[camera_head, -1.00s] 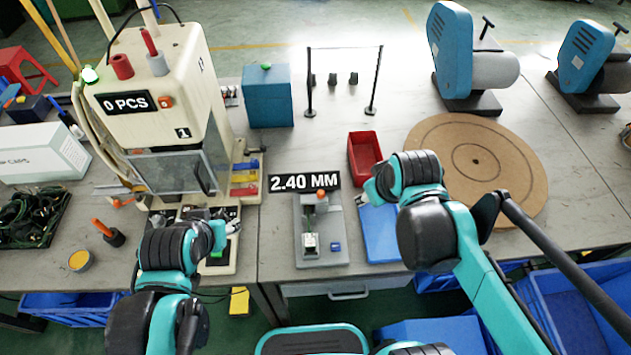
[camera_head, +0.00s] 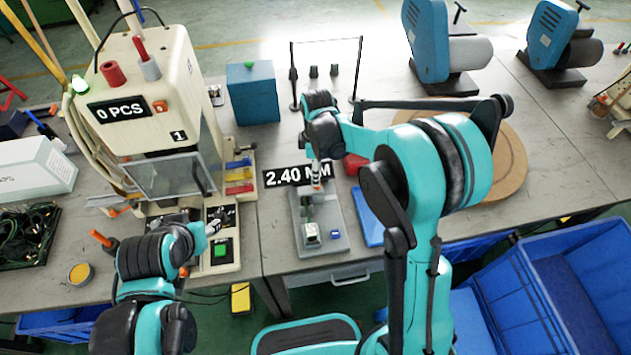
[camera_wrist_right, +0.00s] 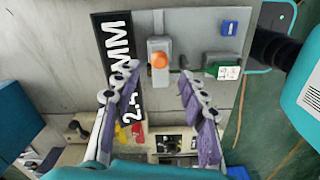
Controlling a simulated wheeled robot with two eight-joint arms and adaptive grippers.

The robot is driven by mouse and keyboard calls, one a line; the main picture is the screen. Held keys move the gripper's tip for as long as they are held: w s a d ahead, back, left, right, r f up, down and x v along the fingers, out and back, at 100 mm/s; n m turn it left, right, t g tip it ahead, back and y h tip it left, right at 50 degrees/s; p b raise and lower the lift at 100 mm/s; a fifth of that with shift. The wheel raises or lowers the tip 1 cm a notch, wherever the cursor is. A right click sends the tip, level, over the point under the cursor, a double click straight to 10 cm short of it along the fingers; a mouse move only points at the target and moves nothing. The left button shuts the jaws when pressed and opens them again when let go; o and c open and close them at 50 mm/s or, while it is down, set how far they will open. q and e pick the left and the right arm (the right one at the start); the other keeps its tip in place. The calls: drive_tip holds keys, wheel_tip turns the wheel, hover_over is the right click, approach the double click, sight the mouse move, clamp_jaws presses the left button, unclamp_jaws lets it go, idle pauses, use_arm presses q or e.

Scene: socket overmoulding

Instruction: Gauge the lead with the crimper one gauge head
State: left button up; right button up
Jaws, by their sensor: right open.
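The gauge (camera_head: 338,232) is a grey plate with an upright head block (camera_wrist_right: 159,48) topped by an orange knob (camera_wrist_right: 160,60). Its black sign (camera_head: 283,177) reads 2.40 MM. A white and green piece (camera_head: 311,234), perhaps the lead's end, sits on the plate; it also shows in the wrist view (camera_wrist_right: 228,72). My right gripper (camera_wrist_right: 159,72) is open, its purple-padded fingers on either side of the knob and apart from it. In the head view it hangs over the gauge head, partly hiding it. My left gripper (camera_head: 208,230) is beside the press's control panel; its fingers are too small to read.
The press (camera_head: 150,80) with a 0 PCS display stands at the left. A small blue block (camera_head: 335,234) sits on the gauge plate. A blue tray (camera_head: 368,215) and a mostly hidden red bin (camera_head: 355,165) are right of it. A blue box (camera_head: 253,95) stands behind.

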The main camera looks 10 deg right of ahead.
sight(311, 192)
wheel_tip(311, 192, down, 5)
drive_tip(key=shift+f+b, duration=0.15)
drive_tip(key=shift+b, duration=0.5)
clamp_jaws()
